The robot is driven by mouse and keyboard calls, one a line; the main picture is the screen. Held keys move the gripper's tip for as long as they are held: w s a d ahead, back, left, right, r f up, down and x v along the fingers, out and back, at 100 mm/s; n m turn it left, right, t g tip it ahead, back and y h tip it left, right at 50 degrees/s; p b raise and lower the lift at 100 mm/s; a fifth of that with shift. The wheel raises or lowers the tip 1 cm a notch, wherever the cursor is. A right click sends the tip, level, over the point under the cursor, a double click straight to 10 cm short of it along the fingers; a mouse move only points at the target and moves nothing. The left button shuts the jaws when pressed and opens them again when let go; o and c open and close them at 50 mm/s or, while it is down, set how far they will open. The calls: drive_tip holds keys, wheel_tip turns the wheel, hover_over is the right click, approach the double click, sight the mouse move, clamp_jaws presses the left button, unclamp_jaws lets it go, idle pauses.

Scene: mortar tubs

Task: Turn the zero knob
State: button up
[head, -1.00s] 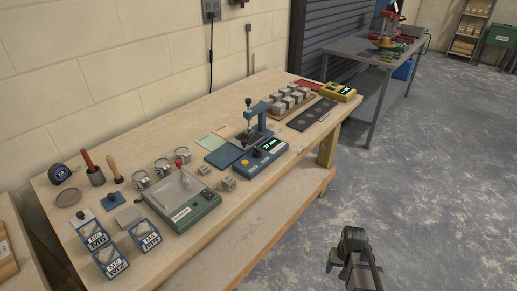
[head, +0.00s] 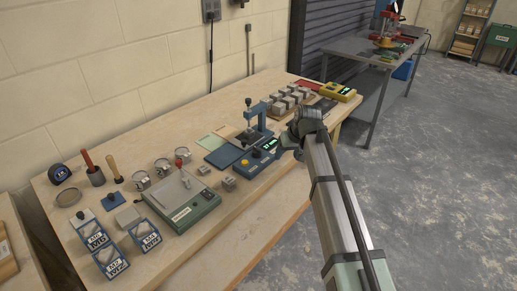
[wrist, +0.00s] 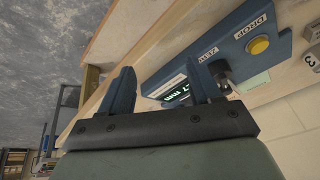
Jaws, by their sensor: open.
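The blue control box (head: 262,158) of a tester sits near the bench's front edge in the head view. In the wrist view the blue box (wrist: 232,45) shows labels reading ZERO and DROP, a lit green display (wrist: 178,95) and a yellow button (wrist: 260,45). A dark knob (wrist: 222,70) shows near the ZERO label, partly hidden behind my right finger. My gripper (wrist: 162,85) is open and empty, with its fingers in front of the box's display end. In the head view my gripper (head: 296,135) is just right of the box; its fingers are hard to make out.
The tester's post (head: 262,118) rises behind the box. A green-grey scale (head: 180,205) with a red-topped item stands to the left. Metal cubes (head: 290,97) on a board and a yellow meter (head: 340,91) lie beyond. Open floor is on the right.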

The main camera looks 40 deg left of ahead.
sight(257, 152)
drive_tip(key=w+a+r+n+g, duration=0.2)
drive_tip(key=a+r+n, duration=0.5)
drive_tip(key=r, duration=0.4)
drive_tip(key=s+a+f+n, duration=0.1)
drive_tip(key=f+n, duration=0.1)
drive_tip(key=f, duration=0.2)
drive_tip(key=s+a+f+n+g, duration=0.1)
drive_tip(key=s+f+n, duration=0.1)
drive_tip(key=f, duration=0.2)
drive_tip(key=s+a+f+n, duration=0.2)
drive_tip(key=f, duration=0.2)
drive_tip(key=shift+a+f+g, duration=0.1)
drive_tip(key=shift+f+g, duration=0.25)
drive_tip(key=shift+g, duration=0.05)
drive_tip(key=shift+c, duration=0.3)
drive_tip(key=c, duration=1)
drive_tip(key=shift+o, duration=0.2)
